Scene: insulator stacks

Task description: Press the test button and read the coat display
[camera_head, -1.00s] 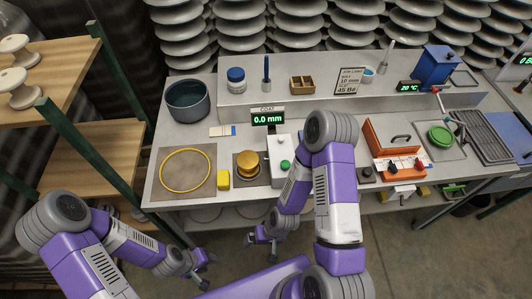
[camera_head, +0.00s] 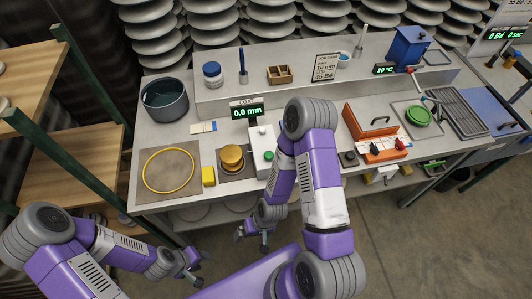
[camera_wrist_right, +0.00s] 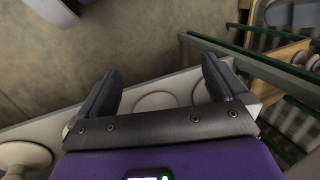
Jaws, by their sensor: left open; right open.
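The coat display (camera_head: 246,111) stands on the bench and reads 0.0 mm in green. In front of it is a white box (camera_head: 261,140) with a green button (camera_head: 269,156) on its top, partly beside my right arm. I take this to be the test button; no label is readable. My right gripper (camera_head: 252,242) is open and empty, below the bench's front edge and apart from the button. In the right wrist view its two fingers (camera_wrist_right: 160,68) are spread with nothing between them. My left gripper (camera_head: 193,273) is open and empty, lower left, away from the bench.
Left of the box are a brass-coloured stack (camera_head: 231,158), a yellow block (camera_head: 208,176) and a yellow ring (camera_head: 168,170) on a mat. A dark pot (camera_head: 164,100) stands behind. An orange device (camera_head: 375,130) is to the right. A wooden shelf (camera_head: 75,160) borders the left.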

